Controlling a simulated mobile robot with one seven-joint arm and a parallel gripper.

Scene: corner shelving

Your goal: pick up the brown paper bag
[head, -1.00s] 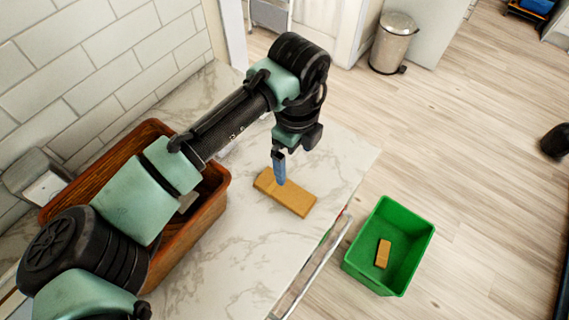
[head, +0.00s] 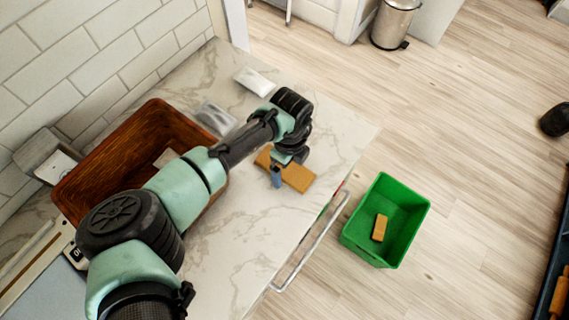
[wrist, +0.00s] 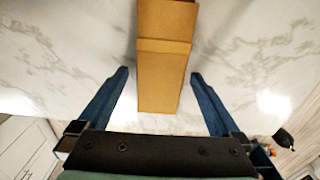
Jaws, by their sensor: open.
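The brown paper bag (head: 298,178) lies flat on the marble counter, partly hidden by my arm's end in the head view. In the wrist view the bag (wrist: 165,65) runs lengthwise up the middle, with a folded edge across it and its top cut off by the frame. My gripper (wrist: 160,74) is open, with one blue finger on each side of the bag and a visible gap on both sides. In the head view my gripper (head: 277,180) is at the bag's near side; I cannot tell its exact height.
A brown wooden crate (head: 88,158) stands left by the tiled wall. A white packet (head: 253,81) and a clear-looking pack (head: 215,118) lie behind my arm. A green bin (head: 410,222) with a small brown item (head: 380,228) is right, beyond the counter edge.

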